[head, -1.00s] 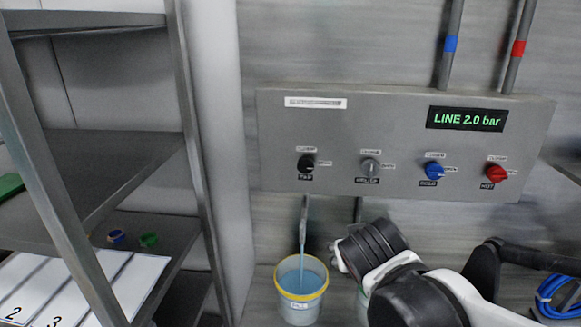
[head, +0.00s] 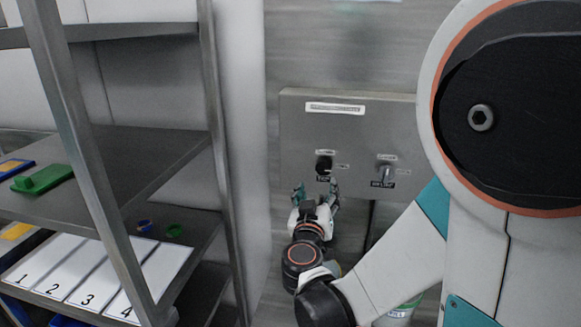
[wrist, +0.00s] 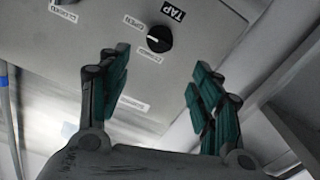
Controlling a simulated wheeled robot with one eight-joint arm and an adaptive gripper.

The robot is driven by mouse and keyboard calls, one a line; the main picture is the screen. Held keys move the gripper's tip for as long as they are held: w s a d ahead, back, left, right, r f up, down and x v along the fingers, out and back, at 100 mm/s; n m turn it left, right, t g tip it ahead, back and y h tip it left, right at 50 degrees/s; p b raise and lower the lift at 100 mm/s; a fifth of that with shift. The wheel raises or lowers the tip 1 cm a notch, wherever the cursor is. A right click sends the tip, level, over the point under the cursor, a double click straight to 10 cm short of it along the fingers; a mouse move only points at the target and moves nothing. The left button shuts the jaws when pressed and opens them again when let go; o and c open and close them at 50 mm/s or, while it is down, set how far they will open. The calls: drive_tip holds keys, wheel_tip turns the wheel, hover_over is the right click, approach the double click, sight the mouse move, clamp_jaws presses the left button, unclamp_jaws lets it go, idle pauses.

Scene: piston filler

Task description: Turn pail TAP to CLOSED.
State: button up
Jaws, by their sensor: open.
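The black TAP knob (head: 324,166) is on the grey panel (head: 300,125), at its lower left. In the wrist view the knob (wrist: 160,39) is beyond my fingertips, with a white mark on its left side. An OPEN label (wrist: 133,22) sits to its upper left and a TAP label (wrist: 173,11) above it; a label below it is too blurred to read. My gripper (head: 317,192) is open and empty, just below the knob in the head view. In the wrist view my gripper (wrist: 158,78) has its teal-padded fingers spread wide, apart from the knob. The pail under the tap is hidden.
A grey knob (head: 385,172) is to the right of TAP. A metal shelf (head: 135,165) with a green object (head: 42,179) and numbered white lanes (head: 85,275) stands at left. A green-rimmed container (head: 403,308) is partly hidden behind my arm.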

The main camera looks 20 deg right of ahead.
sight(323, 168)
drive_tip(key=b+x, duration=0.2)
drive_tip(key=x, duration=1.1)
drive_tip(key=shift+d, duration=0.2)
drive_tip(key=c, duration=1.1)
